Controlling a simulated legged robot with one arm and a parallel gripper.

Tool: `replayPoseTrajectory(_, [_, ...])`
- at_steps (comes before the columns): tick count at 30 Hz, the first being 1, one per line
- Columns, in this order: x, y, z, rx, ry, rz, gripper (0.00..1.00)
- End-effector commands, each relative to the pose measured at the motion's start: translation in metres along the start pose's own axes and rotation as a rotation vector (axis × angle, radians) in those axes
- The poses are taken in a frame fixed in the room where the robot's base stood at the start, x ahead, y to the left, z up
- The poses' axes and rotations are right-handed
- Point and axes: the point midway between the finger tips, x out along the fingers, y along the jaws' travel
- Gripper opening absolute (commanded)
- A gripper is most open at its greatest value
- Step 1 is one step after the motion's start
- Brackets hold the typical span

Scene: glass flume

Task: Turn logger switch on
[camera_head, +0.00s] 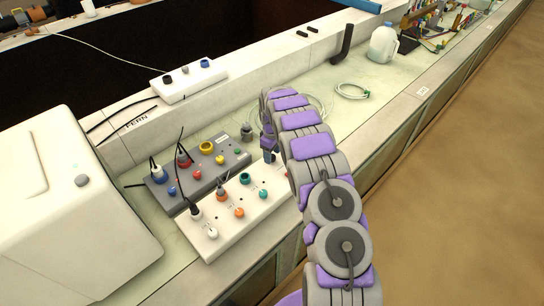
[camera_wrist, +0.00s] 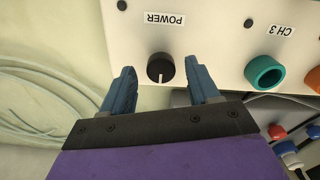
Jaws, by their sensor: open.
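The white logger box (camera_head: 217,238) stands on the bench with a row of sockets in the head view. In the wrist view its panel (camera_wrist: 205,45) carries a black round switch knob (camera_wrist: 160,67) labelled POWER, with a pale pointer line. My gripper (camera_wrist: 161,78) is open, with its blue fingers on either side of the knob. I cannot tell whether either finger touches it. In the head view my gripper (camera_head: 268,148) is over the far right end of the box, and the knob is hidden there.
A grey box (camera_head: 178,198) with colored sockets and plugged cables stands directly behind the logger. A large white case (camera_head: 65,210) is at left. Coiled clear tubing (camera_wrist: 40,100) lies near the gripper. A jug (camera_head: 383,45) stands farther along the bench.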

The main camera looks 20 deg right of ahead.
Motion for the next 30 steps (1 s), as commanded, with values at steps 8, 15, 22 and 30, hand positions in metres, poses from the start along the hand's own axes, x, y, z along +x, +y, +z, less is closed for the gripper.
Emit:
replayPoseTrajectory(8, [0.0113,-0.0002,-0.0001,0.000,0.000,0.000,0.60])
replayPoseTrajectory(15, [0.0112,-0.0001,-0.0001,0.000,0.000,0.000,0.55])
replayPoseTrajectory(22, [0.0113,-0.0001,-0.0001,0.000,0.000,0.000,0.33])
replayPoseTrajectory(30, [0.0111,0.0003,-0.0002,0.000,0.000,0.001,0.07])
